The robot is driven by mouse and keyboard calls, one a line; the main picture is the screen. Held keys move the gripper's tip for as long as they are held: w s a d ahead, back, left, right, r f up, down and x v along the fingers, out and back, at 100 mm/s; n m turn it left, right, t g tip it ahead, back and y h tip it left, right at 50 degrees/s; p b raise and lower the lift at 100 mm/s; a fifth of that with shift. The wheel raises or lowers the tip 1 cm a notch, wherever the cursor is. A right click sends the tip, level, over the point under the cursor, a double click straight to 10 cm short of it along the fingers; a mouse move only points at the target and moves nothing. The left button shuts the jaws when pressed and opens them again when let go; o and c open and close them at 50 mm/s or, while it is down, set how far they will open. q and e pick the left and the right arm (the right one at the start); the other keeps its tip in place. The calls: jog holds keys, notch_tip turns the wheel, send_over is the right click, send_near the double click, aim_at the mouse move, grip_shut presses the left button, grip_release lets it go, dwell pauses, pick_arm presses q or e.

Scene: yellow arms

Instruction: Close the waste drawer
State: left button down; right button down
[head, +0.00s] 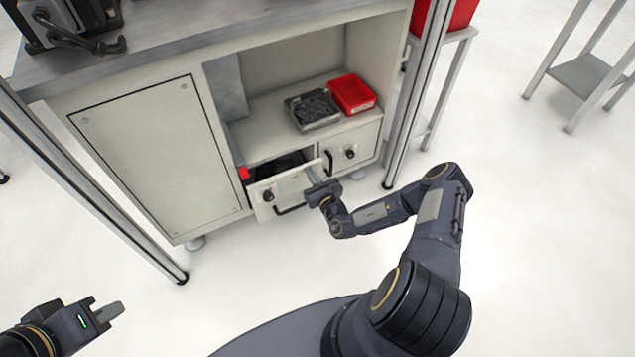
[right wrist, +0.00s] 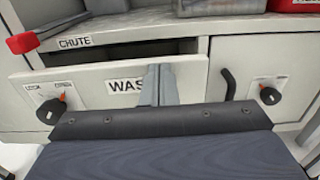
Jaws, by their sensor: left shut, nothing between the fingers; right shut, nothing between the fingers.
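The waste drawer (head: 284,195) is partly open under the bench shelf, its dark inside showing behind the pale front. In the right wrist view its front (right wrist: 95,90) carries a label reading "WAS", the rest covered by my fingers, and a black knob (right wrist: 50,110) at the left. My right gripper (head: 313,176) is shut and empty, at the right part of the drawer front. In the right wrist view its fingertips (right wrist: 158,72) overlap the front near its top edge; I cannot tell whether they touch. My left gripper (head: 108,313) is shut and empty at the lower left, far from the drawer.
A closed compartment with a knob (head: 350,153) and handle is right of the drawer. A red chute lever (head: 243,173) sits at its left. A grey tray (head: 312,110) and a red bin (head: 352,94) stand on the shelf above. The floor in front is clear.

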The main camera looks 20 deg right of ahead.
aim_at(307, 165)
jog(key=shift+w, duration=1.85)
